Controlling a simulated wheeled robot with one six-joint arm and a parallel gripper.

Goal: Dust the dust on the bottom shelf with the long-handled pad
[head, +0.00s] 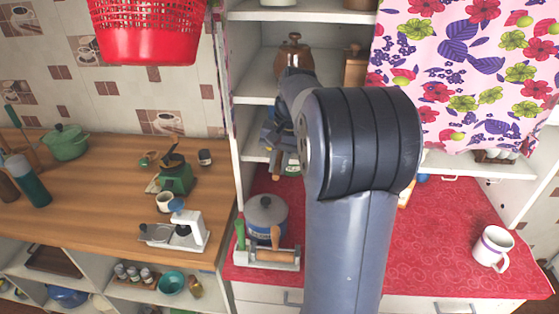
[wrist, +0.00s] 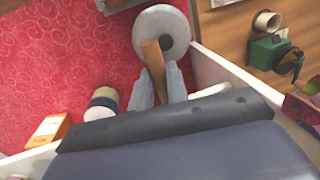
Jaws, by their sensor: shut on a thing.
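My gripper (wrist: 158,85) is shut on a brown wooden handle, that of the long-handled pad (wrist: 152,56), in the wrist view. The handle's end shows beyond the fingers; the pad head is hidden. In the head view my gripper (head: 275,137) is in front of the shelf unit at the bottom shelf (head: 253,147), and a short piece of the handle (head: 276,162) hangs below it. My arm covers much of this shelf. I cannot make out any dust, nor whether the pad touches the shelf.
A lidded grey pot (head: 266,214) stands on the red counter below, beside a rack (head: 267,258) with a rolling pin. A white upright borders the shelves on the left. A banded jar (wrist: 103,102) and an orange box (wrist: 48,130) are nearby. A mug (head: 493,246) stands far right.

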